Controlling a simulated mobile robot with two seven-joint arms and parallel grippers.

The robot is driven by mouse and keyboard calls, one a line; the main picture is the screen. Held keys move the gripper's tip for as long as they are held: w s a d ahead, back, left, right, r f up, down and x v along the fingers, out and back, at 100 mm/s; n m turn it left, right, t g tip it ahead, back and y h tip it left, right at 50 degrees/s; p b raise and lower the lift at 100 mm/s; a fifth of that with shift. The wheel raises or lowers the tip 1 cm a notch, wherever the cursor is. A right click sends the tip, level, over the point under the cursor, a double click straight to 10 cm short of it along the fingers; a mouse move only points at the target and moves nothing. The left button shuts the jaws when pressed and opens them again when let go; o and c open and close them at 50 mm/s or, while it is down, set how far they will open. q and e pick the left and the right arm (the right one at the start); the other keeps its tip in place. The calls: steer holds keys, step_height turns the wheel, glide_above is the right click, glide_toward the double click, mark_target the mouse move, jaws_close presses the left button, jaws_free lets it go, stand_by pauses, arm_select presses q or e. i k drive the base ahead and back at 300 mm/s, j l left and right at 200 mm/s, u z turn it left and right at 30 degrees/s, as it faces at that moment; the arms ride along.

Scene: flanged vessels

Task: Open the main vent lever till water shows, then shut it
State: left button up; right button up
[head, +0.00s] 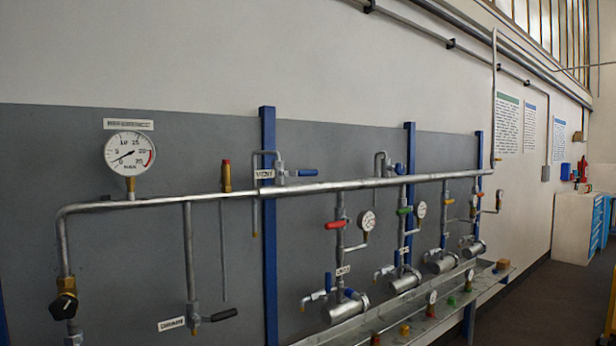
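A valve with a blue lever (302,173) sits just above the long horizontal main pipe (340,186). Its lever points right, roughly along the pipe. A small white label (264,174) is beside it, its text too small to read surely; this looks like the main vent. No water shows at the tube's end. Neither of my grippers is in view.
A pressure gauge (130,153) stands on the pipe at left. A black-handled valve (220,314) hangs lower, by another label (171,324). Several flanged vessels (345,308) with red, green, orange and blue levers line the right, above a grey tray (490,283).

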mark_target(305, 172)
steer(key=i+l+u, duration=0.15)
steer(key=i+l, duration=0.45)
steer(key=i+l+u, duration=0.15)
steer(key=i+l, duration=0.55)
steer(key=i+l+u, duration=0.15)
steer(key=i+l, duration=0.5)
steer(key=l, duration=0.15)
